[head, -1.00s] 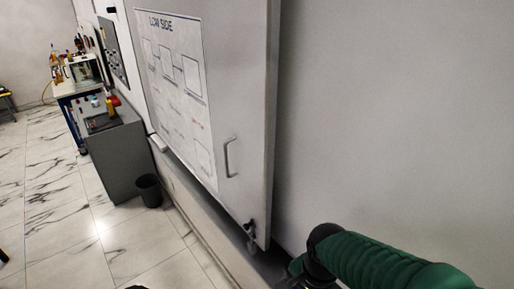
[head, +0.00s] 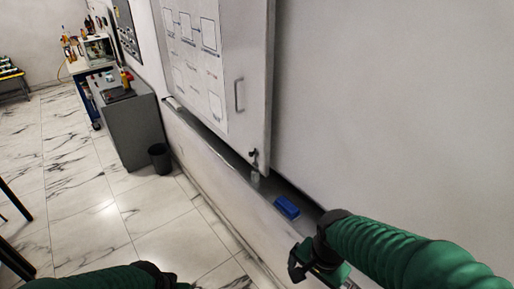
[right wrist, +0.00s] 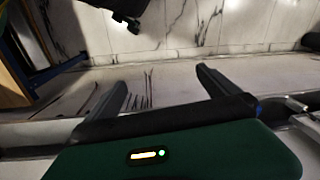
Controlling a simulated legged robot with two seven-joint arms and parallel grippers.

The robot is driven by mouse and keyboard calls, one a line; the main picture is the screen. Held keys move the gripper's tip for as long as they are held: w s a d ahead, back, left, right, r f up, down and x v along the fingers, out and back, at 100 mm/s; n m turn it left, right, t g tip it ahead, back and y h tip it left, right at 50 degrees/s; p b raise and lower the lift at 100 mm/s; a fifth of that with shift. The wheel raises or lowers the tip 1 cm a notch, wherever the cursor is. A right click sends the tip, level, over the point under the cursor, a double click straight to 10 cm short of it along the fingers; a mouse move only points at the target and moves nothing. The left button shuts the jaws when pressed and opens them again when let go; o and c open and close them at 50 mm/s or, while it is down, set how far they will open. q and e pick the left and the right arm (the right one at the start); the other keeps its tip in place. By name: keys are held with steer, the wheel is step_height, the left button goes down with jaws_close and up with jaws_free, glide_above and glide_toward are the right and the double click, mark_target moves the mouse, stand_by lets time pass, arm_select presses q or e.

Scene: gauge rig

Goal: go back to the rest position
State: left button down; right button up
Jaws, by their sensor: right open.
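My right gripper (head: 300,264) is at the lower right of the head view, below the whiteboard and near its ledge. In the right wrist view its two fingers (right wrist: 160,78) stand wide apart, with nothing between them. My left arm's green sleeve (head: 105,279) lies along the bottom left edge of the head view. Its gripper is cut off by the frame.
A blue block (head: 286,207) lies on the wall ledge (head: 215,150), close to my right gripper. A sliding panel (head: 240,60) with a handle hangs above. A grey cabinet (head: 130,130) and a black bin (head: 159,157) stand left; tiled floor (head: 110,215) is open.

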arm_select(q)
steer(key=b+x, duration=0.9)
steer(key=x, duration=0.2)
steer(key=shift+s, duration=0.35)
arm_select(e)
steer(key=d+f+n, duration=0.3)
steer(key=f+n, duration=0.1)
steer(key=f, duration=0.3)
steer(key=s+d+f+n+t, duration=0.1)
steer(key=d+f+n, duration=0.2)
steer(key=f, duration=0.5)
steer(key=shift+f+n, duration=0.2)
steer(key=shift+n, duration=0.2)
arm_select(q)
steer(key=shift+s, duration=0.2)
arm_select(e)
steer(key=shift+s+r+t, duration=0.1)
steer(key=shift+s+t, duration=0.2)
arm_select(q)
steer(key=shift+w, duration=0.1)
arm_select(e)
steer(key=shift+w, duration=0.15)
